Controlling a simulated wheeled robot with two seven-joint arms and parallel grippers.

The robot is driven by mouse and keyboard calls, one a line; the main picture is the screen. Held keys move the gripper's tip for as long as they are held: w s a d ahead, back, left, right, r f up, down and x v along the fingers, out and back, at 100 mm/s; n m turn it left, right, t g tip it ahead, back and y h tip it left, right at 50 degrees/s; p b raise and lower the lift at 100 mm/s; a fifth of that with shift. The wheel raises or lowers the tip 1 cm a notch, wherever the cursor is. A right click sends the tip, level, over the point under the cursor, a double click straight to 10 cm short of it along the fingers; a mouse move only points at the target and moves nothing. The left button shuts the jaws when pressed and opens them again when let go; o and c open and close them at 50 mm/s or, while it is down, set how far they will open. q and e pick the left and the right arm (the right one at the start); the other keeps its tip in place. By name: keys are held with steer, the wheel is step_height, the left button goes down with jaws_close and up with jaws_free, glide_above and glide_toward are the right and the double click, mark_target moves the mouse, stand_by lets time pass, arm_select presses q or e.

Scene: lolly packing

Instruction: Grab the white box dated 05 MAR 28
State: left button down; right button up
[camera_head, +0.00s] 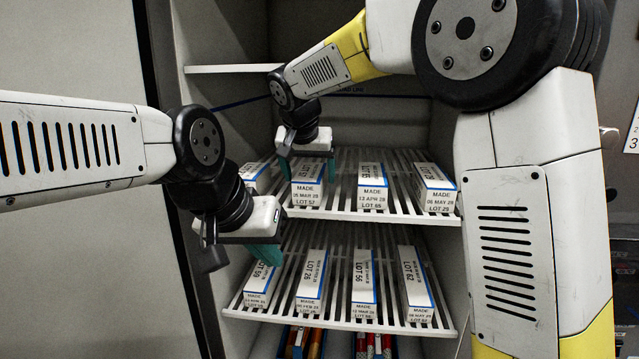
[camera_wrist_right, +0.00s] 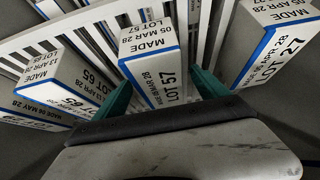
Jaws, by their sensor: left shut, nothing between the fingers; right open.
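The white box marked MADE 05 MAR 28, LOT 57 (camera_head: 307,192) stands on the upper rack, second from the left. In the right wrist view the same box (camera_wrist_right: 152,66) is in the middle, its front and blue edge showing. My right gripper (camera_head: 306,168) is open at this box. Its green fingers (camera_wrist_right: 160,95) show on either side of the box, and I cannot tell whether they touch it. My left gripper (camera_head: 264,256) is shut and empty, in front of the lower rack's left end, partly covering the LOT 59 box.
The lower rack (camera_head: 340,323) holds more, including LOT 26 (camera_head: 311,280). Colourful packs (camera_head: 375,345) lie below. Cabinet walls enclose both racks.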

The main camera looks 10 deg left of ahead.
steer(key=shift+x, duration=1.5)
steer(key=c, duration=1.6)
steer(key=shift+c, duration=0.6)
steer(key=shift+d+r, duration=0.1)
steer(key=shift+r, duration=0.1)
